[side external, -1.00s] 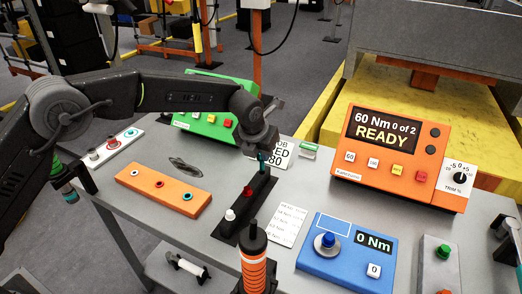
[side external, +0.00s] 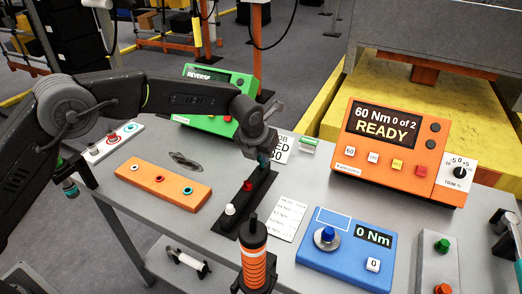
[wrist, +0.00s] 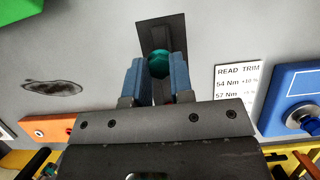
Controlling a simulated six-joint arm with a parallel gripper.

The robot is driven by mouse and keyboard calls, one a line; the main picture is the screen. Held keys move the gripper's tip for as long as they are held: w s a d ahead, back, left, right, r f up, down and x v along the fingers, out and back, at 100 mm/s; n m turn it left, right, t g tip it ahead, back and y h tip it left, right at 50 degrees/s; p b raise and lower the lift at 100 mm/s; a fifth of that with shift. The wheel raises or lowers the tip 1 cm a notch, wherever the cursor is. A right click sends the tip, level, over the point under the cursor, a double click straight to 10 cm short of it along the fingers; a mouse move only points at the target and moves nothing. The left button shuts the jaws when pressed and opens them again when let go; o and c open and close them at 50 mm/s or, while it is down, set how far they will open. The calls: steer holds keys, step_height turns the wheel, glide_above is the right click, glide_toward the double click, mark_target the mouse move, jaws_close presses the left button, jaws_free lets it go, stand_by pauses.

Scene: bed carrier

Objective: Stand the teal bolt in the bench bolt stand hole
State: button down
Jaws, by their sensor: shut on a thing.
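My gripper (wrist: 156,72) is shut on the teal bolt (wrist: 159,63), which shows between its two blue fingers in the wrist view. The stand also shows beyond the fingers in the wrist view (wrist: 162,24). A red bolt (side external: 247,186) and a white bolt (side external: 230,209) stand upright in it. The hole under the teal bolt is hidden, so I cannot tell whether its tip is inside.
An orange strip with coloured rings (side external: 150,185) lies left of the stand. A dark-handled tool with orange bands (side external: 254,262) stands close in front. A printed card (side external: 287,220), a blue box (side external: 345,262) and an orange READY box (side external: 390,150) are to the right.

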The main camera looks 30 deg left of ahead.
steer(key=shift+f, duration=1.1)
steer(key=c, duration=0.9)
jaws_free()
steer(key=v, duration=1.4)
steer(key=shift+w, duration=0.1)
